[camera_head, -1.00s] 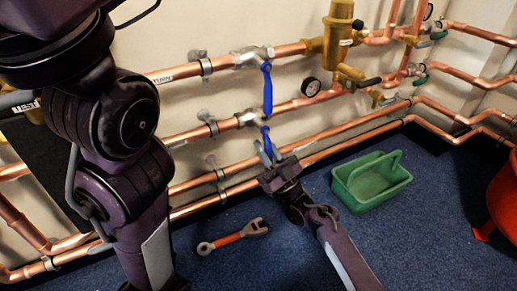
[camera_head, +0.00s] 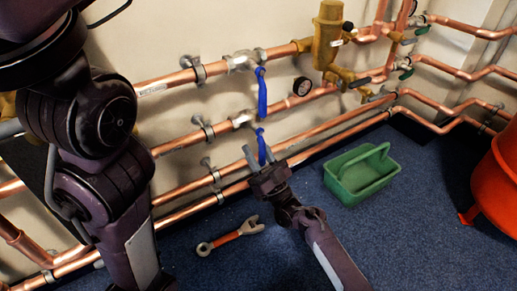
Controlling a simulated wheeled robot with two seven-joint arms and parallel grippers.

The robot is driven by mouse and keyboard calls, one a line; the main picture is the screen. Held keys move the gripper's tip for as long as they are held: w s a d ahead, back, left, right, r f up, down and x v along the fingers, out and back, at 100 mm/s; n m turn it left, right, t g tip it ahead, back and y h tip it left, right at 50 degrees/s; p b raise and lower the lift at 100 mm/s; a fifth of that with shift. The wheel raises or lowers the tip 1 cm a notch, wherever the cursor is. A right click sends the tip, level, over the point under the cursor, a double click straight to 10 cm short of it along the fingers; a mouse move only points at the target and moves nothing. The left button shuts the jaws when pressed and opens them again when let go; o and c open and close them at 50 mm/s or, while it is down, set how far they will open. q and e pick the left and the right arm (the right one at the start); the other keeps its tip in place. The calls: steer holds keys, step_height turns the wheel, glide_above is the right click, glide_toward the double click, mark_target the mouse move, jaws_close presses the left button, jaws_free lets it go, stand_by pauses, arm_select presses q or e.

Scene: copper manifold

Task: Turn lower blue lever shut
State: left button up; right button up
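The lower blue lever (camera_head: 261,143) hangs downward from its valve (camera_head: 242,119) on the middle copper pipe. My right gripper (camera_head: 259,157) comes up from below. Its two fingers are apart, one on each side of the lever's lower end in the picture. I cannot tell whether either finger touches the lever. The upper blue lever (camera_head: 262,92) hangs down from the valve on the pipe above. My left arm fills the left of the view, and its gripper is not seen.
A green tray (camera_head: 363,182) and a wrench (camera_head: 231,234) lie on the blue carpet. A red object (camera_head: 497,184) stands at the right edge. Lower copper pipes run behind my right gripper.

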mark_target(262, 160)
steer(key=shift+w, duration=0.1)
steer(key=shift+d, duration=0.2)
steer(key=p+v, duration=0.1)
steer(key=v, duration=0.6)
steer(key=shift+s+f, duration=0.25)
steer(key=shift+f, duration=0.05)
steer(key=shift+r, duration=0.1)
